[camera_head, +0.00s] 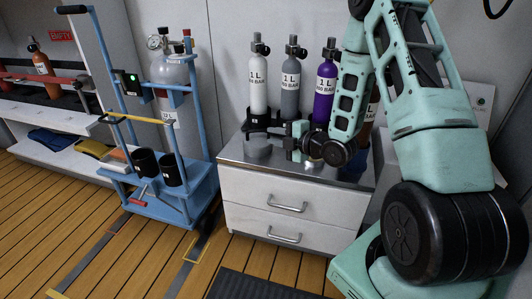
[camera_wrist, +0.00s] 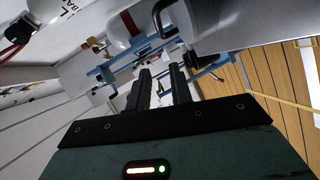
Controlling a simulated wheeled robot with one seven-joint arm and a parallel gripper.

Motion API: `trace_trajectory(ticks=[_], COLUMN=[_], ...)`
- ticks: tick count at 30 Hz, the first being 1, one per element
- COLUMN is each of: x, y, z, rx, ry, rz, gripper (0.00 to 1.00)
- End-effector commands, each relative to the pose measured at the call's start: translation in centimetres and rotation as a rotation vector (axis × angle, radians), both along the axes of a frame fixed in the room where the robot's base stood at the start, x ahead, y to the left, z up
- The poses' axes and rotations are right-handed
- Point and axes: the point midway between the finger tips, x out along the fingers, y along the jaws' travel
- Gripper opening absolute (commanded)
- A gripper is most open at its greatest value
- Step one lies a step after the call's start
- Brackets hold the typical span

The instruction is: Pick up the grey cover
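A short grey cylinder, which looks like the grey cover (camera_head: 258,148), stands on the metal top of the white drawer cabinet (camera_head: 232,152), near its back left. My gripper (camera_head: 274,140) is beside it, close to its upper right, with the fingers pointing left. From this angle I cannot tell whether they touch. In the wrist view my gripper (camera_wrist: 161,76) has its two black fingers apart, with nothing held between them.
White (camera_head: 259,89), grey (camera_head: 290,92) and purple (camera_head: 325,88) bottles stand behind my gripper, with a brown one partly hidden by my arm. A blue cup-like piece (camera_head: 352,172) is on the cabinet's right. A blue cart (camera_head: 160,205) with a cylinder stands left.

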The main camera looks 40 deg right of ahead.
Motion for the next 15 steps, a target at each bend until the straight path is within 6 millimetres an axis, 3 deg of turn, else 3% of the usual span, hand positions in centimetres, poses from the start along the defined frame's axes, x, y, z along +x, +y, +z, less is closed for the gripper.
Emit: trace_trajectory(ticks=[1,7,15], x=[-0.4,-0.6,3.6], y=[-1.0,-2.2,-1.3], z=[-1.8,-2.4,-2.9], rx=[-0.012,-0.043,-0.045], ry=[-0.034,-0.106,-0.109], rz=[-0.009,-0.014,-0.013], gripper=[0.22,0.22,0.22])
